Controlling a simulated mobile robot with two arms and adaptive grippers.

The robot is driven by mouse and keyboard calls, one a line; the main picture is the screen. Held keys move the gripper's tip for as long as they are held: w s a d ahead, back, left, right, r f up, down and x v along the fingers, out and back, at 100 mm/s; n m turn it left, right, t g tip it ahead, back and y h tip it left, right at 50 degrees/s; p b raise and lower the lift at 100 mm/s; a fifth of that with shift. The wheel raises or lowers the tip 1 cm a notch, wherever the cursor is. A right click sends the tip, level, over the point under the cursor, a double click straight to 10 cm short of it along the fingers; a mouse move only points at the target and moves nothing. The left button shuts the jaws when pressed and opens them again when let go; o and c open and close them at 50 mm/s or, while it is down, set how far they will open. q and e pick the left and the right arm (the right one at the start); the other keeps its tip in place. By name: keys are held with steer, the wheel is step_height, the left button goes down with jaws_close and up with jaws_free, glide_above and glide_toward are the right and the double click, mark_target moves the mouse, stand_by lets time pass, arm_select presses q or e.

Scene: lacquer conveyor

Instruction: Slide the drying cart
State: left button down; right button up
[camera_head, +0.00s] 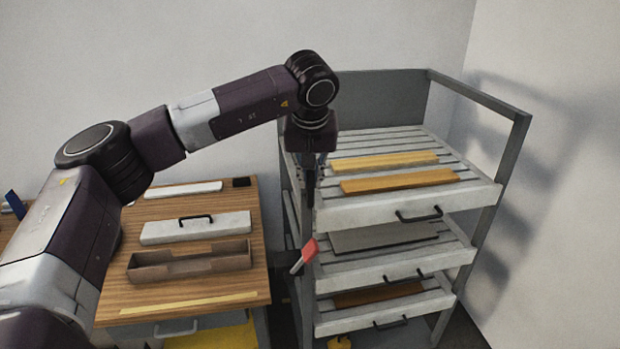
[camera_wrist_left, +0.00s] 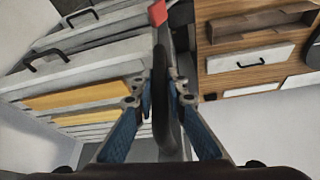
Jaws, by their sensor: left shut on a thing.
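The drying cart (camera_head: 443,284) is a grey frame with slatted pull-out shelves, each with a black handle. Its upper shelf (camera_head: 345,215) holds two yellow-brown boards (camera_head: 400,179). My left gripper (camera_head: 310,190) points down at the cart's left front edge. In the left wrist view, its fingers (camera_wrist_left: 160,98) are closed around a dark upright bar or handle (camera_wrist_left: 160,125) beside the cart's grey post. In the head view the arm and fingers mostly hide that grip. A red-tipped lever (camera_head: 305,254) sits low at the cart's left front corner. My right gripper is not in view.

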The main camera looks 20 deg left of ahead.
arm_select(q)
steer(key=shift+a, duration=0.15)
steer(key=c, duration=2)
jaws_free()
steer(key=shift+s+a, duration=0.1)
steer(key=shift+c, duration=0.2)
steer(key=shift+o, duration=0.5)
steer(key=shift+s+a, duration=0.1)
steer(key=shift+r, duration=0.1)
steer(key=shift+d+r, duration=0.2)
steer(key=shift+r, duration=0.05)
steer(key=v, duration=1.1)
steer(key=shift+a+r, duration=0.2)
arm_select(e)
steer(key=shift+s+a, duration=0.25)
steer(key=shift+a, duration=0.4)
arm_select(q)
steer(key=shift+s, duration=0.15)
